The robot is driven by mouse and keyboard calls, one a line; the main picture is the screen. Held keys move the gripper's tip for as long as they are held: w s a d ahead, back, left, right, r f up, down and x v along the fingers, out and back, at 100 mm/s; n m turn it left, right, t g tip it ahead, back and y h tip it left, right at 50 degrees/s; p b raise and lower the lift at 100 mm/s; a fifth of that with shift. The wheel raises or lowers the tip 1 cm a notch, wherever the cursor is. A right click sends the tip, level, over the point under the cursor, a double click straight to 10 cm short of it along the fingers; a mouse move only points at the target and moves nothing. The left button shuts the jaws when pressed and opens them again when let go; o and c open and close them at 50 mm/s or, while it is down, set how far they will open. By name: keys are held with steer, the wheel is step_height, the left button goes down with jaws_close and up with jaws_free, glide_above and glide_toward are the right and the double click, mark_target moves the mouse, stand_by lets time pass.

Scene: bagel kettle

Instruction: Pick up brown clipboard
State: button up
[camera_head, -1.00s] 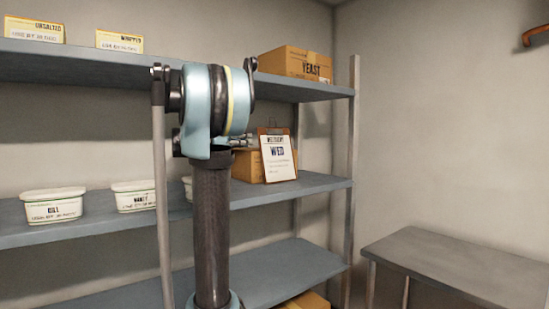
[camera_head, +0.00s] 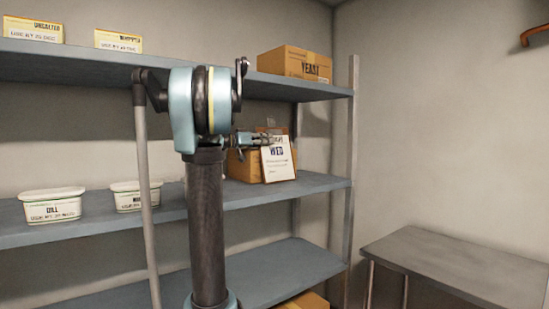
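The brown clipboard (camera_head: 278,160) stands upright on the middle shelf, with white paper on its front and brown edges showing. It leans by a cardboard box (camera_head: 243,166) behind it. My gripper (camera_head: 268,139) is at the clipboard's top left part, in front of it or overlapping it in the picture. The gripper is small here and partly hidden by my arm, so I cannot tell whether its fingers are apart or touch the clipboard. The clip at the clipboard's top is mostly hidden.
The grey middle shelf (camera_head: 235,198) carries white tubs (camera_head: 52,205) at the left. A yeast box (camera_head: 294,64) stands on the upper shelf (camera_head: 90,67) above the clipboard. A shelf post (camera_head: 350,150) is to the right. A bare metal table (camera_head: 455,262) stands at the lower right.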

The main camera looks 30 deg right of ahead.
steer(key=d, duration=0.3)
steer(key=shift+d, duration=0.3)
steer(key=shift+c, duration=0.3)
jaws_close()
steer(key=shift+r, duration=0.1)
